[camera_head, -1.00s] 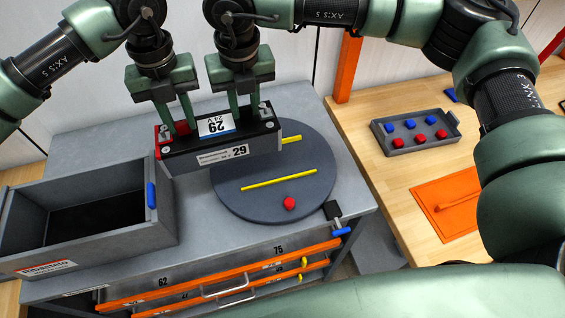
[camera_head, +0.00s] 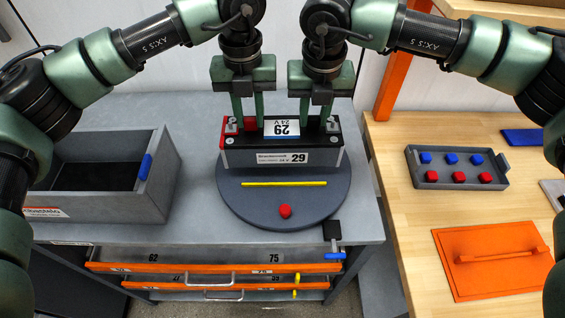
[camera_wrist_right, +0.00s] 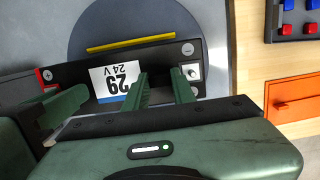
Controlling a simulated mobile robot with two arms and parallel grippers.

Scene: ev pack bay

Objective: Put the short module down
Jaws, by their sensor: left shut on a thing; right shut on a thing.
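The short module (camera_head: 232,158) is a black block with a grey front, a red left end and labels reading 29 and 24 V. My left gripper (camera_head: 244,118) is shut on its left end, my right gripper (camera_head: 314,120) on its right end. The module is level over the back half of a dark round plate (camera_head: 322,202), behind a yellow strip (camera_head: 284,184). I cannot tell whether its underside touches the plate. The right wrist view shows the module's top (camera_wrist_right: 75,78) with the right fingers (camera_wrist_right: 160,90) at one end.
An open grey bin (camera_head: 110,208) stands left of the plate on the grey bench (camera_head: 200,225). A red knob (camera_head: 285,211) is at the plate's front. On the wooden table at right are a tray (camera_head: 457,183) of blue and red pieces and an orange handled panel (camera_head: 495,258).

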